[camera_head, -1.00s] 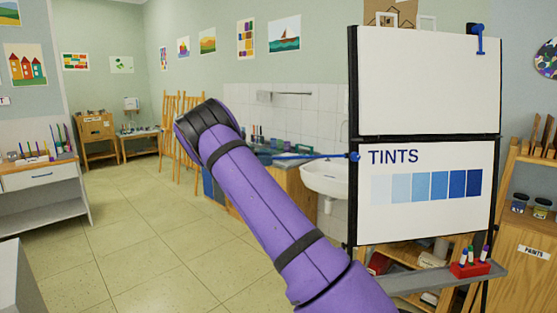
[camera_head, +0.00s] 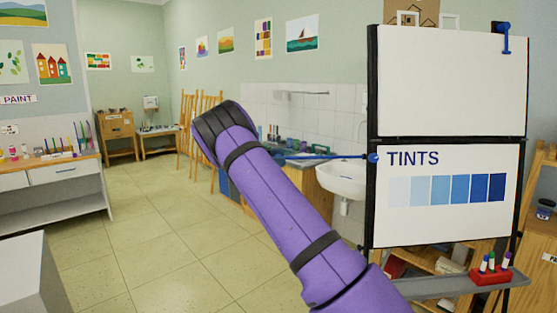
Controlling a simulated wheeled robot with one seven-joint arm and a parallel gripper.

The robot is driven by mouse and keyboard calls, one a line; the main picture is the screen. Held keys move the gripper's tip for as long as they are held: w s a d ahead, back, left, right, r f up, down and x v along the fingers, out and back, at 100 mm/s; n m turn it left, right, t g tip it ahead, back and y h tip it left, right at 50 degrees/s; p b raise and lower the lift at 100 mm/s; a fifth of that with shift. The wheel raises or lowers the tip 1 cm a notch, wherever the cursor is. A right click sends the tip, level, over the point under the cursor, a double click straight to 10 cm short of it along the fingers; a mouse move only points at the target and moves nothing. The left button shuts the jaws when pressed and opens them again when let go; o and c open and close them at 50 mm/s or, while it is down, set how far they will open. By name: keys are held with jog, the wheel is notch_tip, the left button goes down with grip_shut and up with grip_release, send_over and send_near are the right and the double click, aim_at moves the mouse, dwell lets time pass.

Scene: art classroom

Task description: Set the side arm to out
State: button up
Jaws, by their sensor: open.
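A black-framed flip-chart easel (camera_head: 371,200) stands at the right, with a blank upper sheet (camera_head: 450,80) and a lower sheet reading "TINTS" with a row of blue swatches. A thin blue side arm (camera_head: 335,156) reaches out to the left from a blue pivot (camera_head: 374,157) on the easel's left edge, roughly level. Its far end passes close to or behind my purple arm in the picture. A short blue piece (camera_head: 505,40) hangs at the easel's top right edge. My gripper is not in view; only my purple arm links show, left of the easel.
A grey tray (camera_head: 440,286) at the easel's foot carries a red marker holder (camera_head: 490,275). A white sink (camera_head: 343,181) is behind, left of the easel. A white-drawered counter (camera_head: 50,195) stands at the left. Open tiled floor (camera_head: 140,215) lies between.

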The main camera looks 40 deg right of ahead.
jog(key=v, duration=1)
jog(key=shift+w+a, duration=0.25)
jog(key=shift+f, duration=0.1)
jog(key=s+r+m+t+y, duration=0.25)
jog(key=s+r+y, duration=0.2)
jog(key=s, duration=0.55)
jog(key=s+r+m+t+y, duration=0.1)
jog(key=s+r+t+y, duration=0.4)
jog(key=s, duration=0.4)
jog(key=s+a+m+t+y, duration=0.1)
jog(key=s+a+t, duration=0.1)
jog(key=s+a, duration=0.4)
jog(key=s+a+f+m+t+y, duration=0.1)
jog(key=s+a, duration=0.5)
jog(key=s, duration=0.8)
jog(key=s+a+m+t+y, duration=0.3)
jog(key=s+a, duration=0.3)
jog(key=s, duration=0.5)
jog(key=shift+a+f+t, duration=0.2)
jog(key=shift+a+t, duration=0.1)
jog(key=shift+t, duration=0.55)
jog(key=shift+m+y, duration=0.25)
